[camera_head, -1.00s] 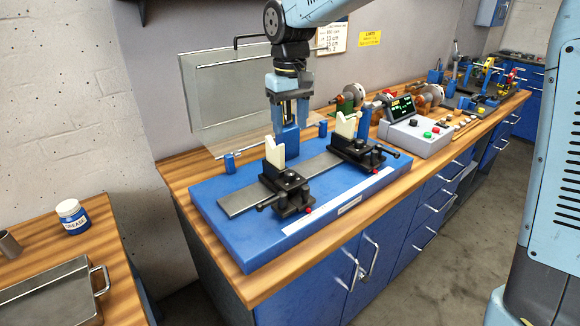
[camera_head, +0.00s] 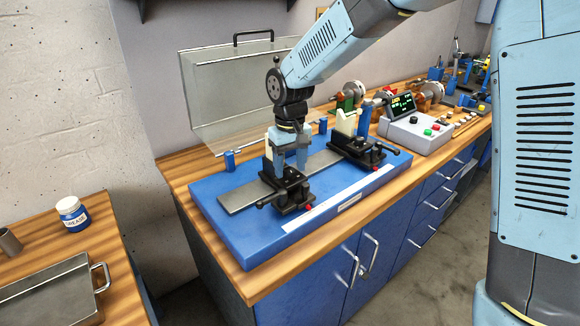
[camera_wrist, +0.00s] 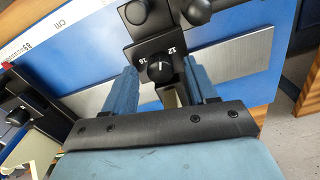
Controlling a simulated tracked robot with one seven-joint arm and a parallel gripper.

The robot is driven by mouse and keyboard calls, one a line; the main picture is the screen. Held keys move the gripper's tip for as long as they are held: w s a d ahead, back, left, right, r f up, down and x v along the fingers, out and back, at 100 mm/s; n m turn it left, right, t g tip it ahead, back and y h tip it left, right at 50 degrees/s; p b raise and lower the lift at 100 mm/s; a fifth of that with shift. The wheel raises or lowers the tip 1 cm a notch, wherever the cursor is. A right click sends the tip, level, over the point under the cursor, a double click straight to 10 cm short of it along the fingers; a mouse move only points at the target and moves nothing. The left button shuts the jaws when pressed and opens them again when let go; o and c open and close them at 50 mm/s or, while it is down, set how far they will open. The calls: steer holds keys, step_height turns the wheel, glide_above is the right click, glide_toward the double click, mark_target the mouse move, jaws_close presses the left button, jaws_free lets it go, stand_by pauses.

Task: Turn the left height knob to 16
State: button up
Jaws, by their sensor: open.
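The left support (camera_head: 287,192) is a black block with clamp levers on the grey rail of the blue base. In the wrist view its black round height knob (camera_wrist: 159,72) sits between a white label that looks like 16 on the left and a 12 on the right. A pale mark on the knob points upward in the picture, between the labels. My gripper (camera_wrist: 160,68) is open, with one blue finger on each side of the knob; I cannot tell whether either touches it. In the head view my gripper (camera_head: 289,166) is down at the left support and hides the knob.
The right support (camera_head: 358,148) with a cream V-block stands farther along the rail (camera_head: 238,197). A blue post (camera_head: 229,161) and a clear cover (camera_head: 225,95) are behind. A grey control box (camera_head: 413,134) stands to the right. The front of the base (camera_head: 260,250) is clear.

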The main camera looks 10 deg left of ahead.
steer(key=shift+f, duration=0.35)
steer(key=c, duration=1.1)
steer(key=shift+o, duration=0.2)
steer(key=shift+n, duration=2.9)
